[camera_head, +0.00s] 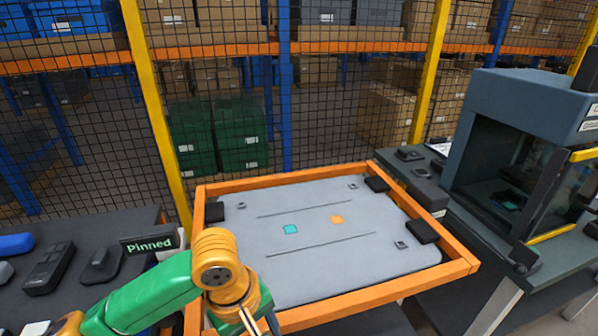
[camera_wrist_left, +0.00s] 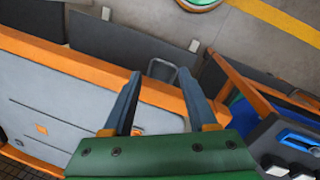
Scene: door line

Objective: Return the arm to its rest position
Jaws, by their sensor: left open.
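My left arm comes in from the lower left of the head view, green with an orange joint. Its gripper is cut off at the bottom edge there. In the left wrist view my left gripper (camera_wrist_left: 165,108) is open, with two dark fingers spread and nothing between them. Its fingers lie over the orange frame of the grey door panel (camera_head: 317,283) as seen from the wrist. The panel lies flat in its frame, with a teal square (camera_head: 290,229) and an orange square (camera_head: 337,219) on it. My right gripper is in neither view.
A blue-grey cabinet (camera_head: 525,100) with an open front stands on the right bench. A mesh fence with yellow posts (camera_head: 155,110) closes off the back, with shelves behind it.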

